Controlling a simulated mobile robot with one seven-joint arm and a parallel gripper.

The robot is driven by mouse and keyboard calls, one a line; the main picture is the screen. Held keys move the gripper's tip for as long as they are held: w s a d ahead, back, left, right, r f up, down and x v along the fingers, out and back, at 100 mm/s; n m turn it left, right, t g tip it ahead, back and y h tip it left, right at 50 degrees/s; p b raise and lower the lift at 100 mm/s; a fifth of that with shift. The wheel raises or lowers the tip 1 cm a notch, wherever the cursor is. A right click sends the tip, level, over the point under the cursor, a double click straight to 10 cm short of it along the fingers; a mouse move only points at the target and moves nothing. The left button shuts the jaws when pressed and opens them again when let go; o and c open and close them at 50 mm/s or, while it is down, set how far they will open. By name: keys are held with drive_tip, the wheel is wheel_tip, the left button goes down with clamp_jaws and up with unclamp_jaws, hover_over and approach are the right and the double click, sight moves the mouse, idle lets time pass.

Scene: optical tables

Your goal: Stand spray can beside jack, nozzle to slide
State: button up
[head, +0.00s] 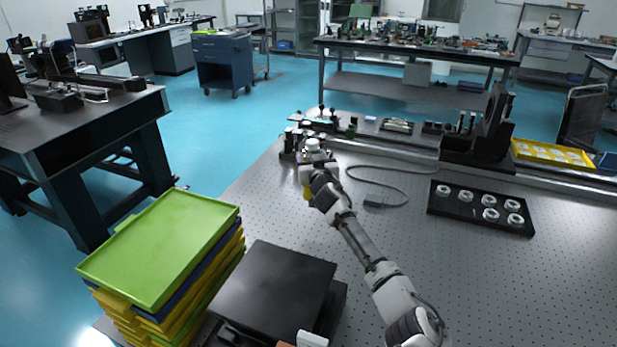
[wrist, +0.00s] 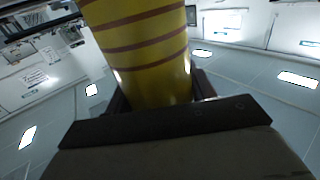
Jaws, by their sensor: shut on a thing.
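My gripper (head: 311,172) is at the end of the outstretched arm, over the far left part of the perforated optical table. In the wrist view it is shut on a yellow can with dark red stripes (wrist: 145,55), which looks like the spray can. Only part of the can's side shows there; its nozzle and other end are out of view. In the head view a small yellow patch shows at the gripper, and the arm hides the rest. I cannot tell for sure which thing is the jack. A black upright device on a rail (head: 487,130) may be the slide.
A black tray with several white rings (head: 440,207) lies to the right. A cable (head: 395,185) curls behind the arm. A black flat-topped box (head: 275,285) and a stack of green, yellow and blue trays (head: 160,245) are at the front left. Small optics crowd the back edge.

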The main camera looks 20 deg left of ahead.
wheel_tip(320, 180, down, 8)
drive_tip(key=shift+r+p, duration=0.15)
drive_tip(key=shift+p, duration=0.25)
drive_tip(key=shift+f, duration=0.25)
drive_tip(key=o, duration=1.5)
